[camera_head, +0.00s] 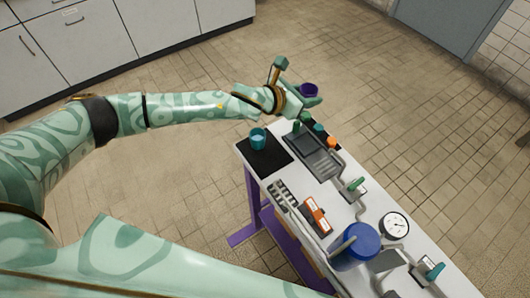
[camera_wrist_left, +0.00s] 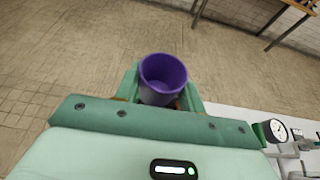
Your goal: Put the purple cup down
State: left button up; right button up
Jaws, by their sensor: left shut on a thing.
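The purple cup (camera_head: 309,90) is between the fingers of my left gripper (camera_head: 308,96), past the far end of the bench in the head view. In the left wrist view the cup (camera_wrist_left: 163,79) stands with its open mouth toward the camera, and the gripper's green fingers (camera_wrist_left: 163,92) are on both sides of it. The left gripper is shut on the cup. The floor shows around the cup in the wrist view, so it is held up off any surface. My right gripper is not in view.
The white bench (camera_head: 352,196) carries a black mat (camera_head: 262,161) with a teal cup (camera_head: 258,138) on it. A dark tray (camera_head: 318,162), small coloured items, valves, a gauge (camera_head: 395,225) and a blue round container (camera_head: 357,244) crowd the rest. White cabinets (camera_head: 75,45) stand behind.

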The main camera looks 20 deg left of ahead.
pick_arm(q)
jog(key=shift+a+f, duration=0.15)
jog(key=shift+a, duration=0.15)
jog(key=s+a+f+b, duration=0.1)
jog(key=s+a+f, duration=0.25)
jog(key=s, duration=0.55)
jog(key=b, duration=0.2)
send_over(270, 161)
jog(key=f, duration=0.5)
jog(key=shift+w+d+f, duration=0.15)
jog(key=shift+w+f, duration=0.05)
jog(key=shift+w, duration=0.1)
jog(key=shift+s+f+b, duration=0.2)
jog(key=shift+b, duration=0.1)
notch_tip(270, 161, down, 3)
jog(key=shift+s+f+b, duration=0.1)
jog(key=shift+f+b, duration=0.1)
jog(key=shift+b, duration=0.75)
jog(key=shift+r, duration=0.15)
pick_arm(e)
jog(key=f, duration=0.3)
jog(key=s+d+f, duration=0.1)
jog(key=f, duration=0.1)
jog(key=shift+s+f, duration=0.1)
